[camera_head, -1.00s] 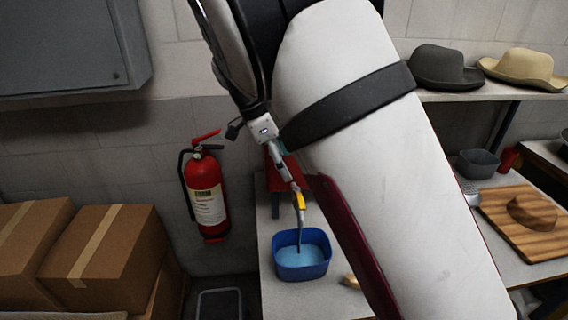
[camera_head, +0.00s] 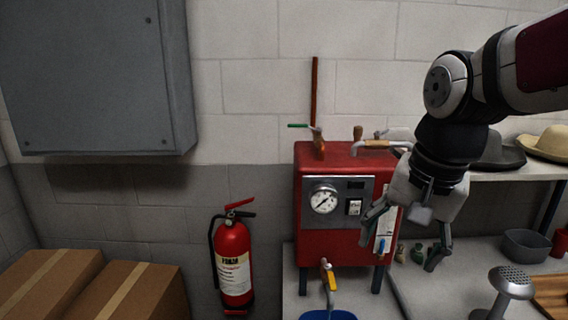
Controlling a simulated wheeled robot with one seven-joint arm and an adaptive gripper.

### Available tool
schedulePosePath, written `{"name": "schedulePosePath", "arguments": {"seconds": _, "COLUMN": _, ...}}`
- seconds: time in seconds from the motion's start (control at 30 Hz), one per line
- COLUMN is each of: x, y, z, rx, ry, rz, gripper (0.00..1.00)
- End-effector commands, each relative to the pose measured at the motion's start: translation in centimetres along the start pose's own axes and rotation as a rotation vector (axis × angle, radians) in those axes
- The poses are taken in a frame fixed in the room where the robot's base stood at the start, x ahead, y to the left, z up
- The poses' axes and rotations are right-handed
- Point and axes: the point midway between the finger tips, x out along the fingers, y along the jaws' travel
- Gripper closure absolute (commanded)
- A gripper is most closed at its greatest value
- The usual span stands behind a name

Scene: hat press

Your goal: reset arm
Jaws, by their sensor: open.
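My gripper (camera_head: 402,238) is at the right of the head view, below my bent arm. Its two fingers are spread apart and point downward, with nothing between them. It hangs in front of the right side of the red boiler (camera_head: 330,250), covering part of it and of the shelf behind. I cannot tell whether it touches the boiler.
The boiler has a gauge (camera_head: 323,199) and a yellow-handled tap (camera_head: 328,273) above a blue tub (camera_head: 327,314). Small bottles (camera_head: 417,253), a grey bowl (camera_head: 527,244) and a perforated metal tool (camera_head: 511,282) stand to the right. A fire extinguisher (camera_head: 233,262) hangs left.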

Motion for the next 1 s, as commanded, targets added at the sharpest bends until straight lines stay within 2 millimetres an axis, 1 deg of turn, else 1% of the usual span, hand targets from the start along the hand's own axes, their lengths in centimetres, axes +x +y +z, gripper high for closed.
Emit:
{"name": "schedulePosePath", "arguments": {"seconds": 0.03, "x": -0.9, "y": 1.1, "z": 1.0, "rx": -0.060, "ry": 0.026, "rz": -0.025, "gripper": 0.28}}
{"name": "schedulePosePath", "arguments": {"seconds": 0.2, "x": -2.2, "y": 4.1, "z": 4.4, "rx": -0.294, "ry": 0.118, "rz": -0.061, "gripper": 0.28}}
{"name": "schedulePosePath", "arguments": {"seconds": 0.4, "x": -2.5, "y": 6.6, "z": 7.3, "rx": -0.509, "ry": 0.219, "rz": -0.047, "gripper": 0.28}}
{"name": "schedulePosePath", "arguments": {"seconds": 0.6, "x": -2.3, "y": 7.5, "z": 8.4, "rx": -0.597, "ry": 0.259, "rz": -0.029, "gripper": 0.28}}
{"name": "schedulePosePath", "arguments": {"seconds": 1.0, "x": -2.3, "y": 7.5, "z": 8.4, "rx": -0.602, "ry": 0.259, "rz": -0.028, "gripper": 0.28}}
